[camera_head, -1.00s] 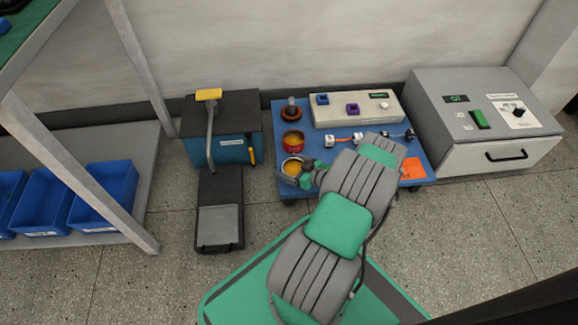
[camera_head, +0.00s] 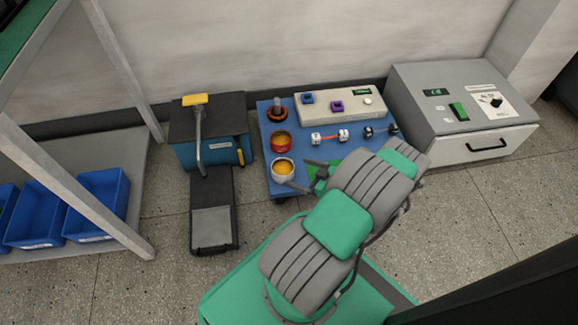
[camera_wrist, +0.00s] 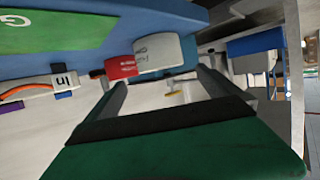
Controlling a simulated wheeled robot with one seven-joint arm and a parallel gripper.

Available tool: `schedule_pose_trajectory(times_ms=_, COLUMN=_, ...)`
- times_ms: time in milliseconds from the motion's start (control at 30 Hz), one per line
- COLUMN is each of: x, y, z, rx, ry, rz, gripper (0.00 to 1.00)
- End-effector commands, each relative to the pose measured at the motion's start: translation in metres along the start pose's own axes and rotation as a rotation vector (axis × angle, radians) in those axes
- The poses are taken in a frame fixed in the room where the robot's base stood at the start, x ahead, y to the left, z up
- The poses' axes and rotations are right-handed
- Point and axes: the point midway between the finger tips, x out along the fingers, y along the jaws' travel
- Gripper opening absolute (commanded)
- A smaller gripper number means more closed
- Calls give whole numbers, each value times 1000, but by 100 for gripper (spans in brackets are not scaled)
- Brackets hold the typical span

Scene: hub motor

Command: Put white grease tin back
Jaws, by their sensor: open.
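The white grease tin (camera_head: 283,174), open-topped with yellow grease inside, stands upright at the near left corner of the blue cart (camera_head: 258,130). In the wrist view the white tin (camera_wrist: 158,52) appears just beyond the fingertips. My gripper (camera_head: 299,173) is open just right of the tin, its fingers pointing left towards it. The wrist view shows my gripper (camera_wrist: 160,78) with nothing between its fingers. Whether a fingertip touches the tin, I cannot tell. The red tin (camera_head: 280,147), also holding yellow grease, stands just behind the white one.
A green patch (camera_head: 321,178) lies on the cart, partly under my gripper. A grey control box (camera_head: 341,106) stands at the cart's back, with small parts in front. A blue-sided machine (camera_head: 207,118) stands left, a large grey cabinet (camera_head: 459,105) right.

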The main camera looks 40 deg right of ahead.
Motion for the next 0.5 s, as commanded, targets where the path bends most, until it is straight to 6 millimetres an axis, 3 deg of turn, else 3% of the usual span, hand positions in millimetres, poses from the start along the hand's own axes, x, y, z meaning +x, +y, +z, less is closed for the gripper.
schedule_pose_trajectory(times_ms=167, x=-7, y=0, z=-2, rx=0, ry=-5, rz=-7, gripper=100)
schedule_pose_trajectory(times_ms=267, x=4, y=-2, z=-19, rx=2, ry=-61, rz=-75, gripper=100)
schedule_pose_trajectory(times_ms=367, x=28, y=-16, z=-60, rx=17, ry=-208, rz=-210, gripper=100)
schedule_pose_trajectory(times_ms=500, x=57, y=-67, z=-140, rx=40, ry=-514, rz=-349, gripper=100)
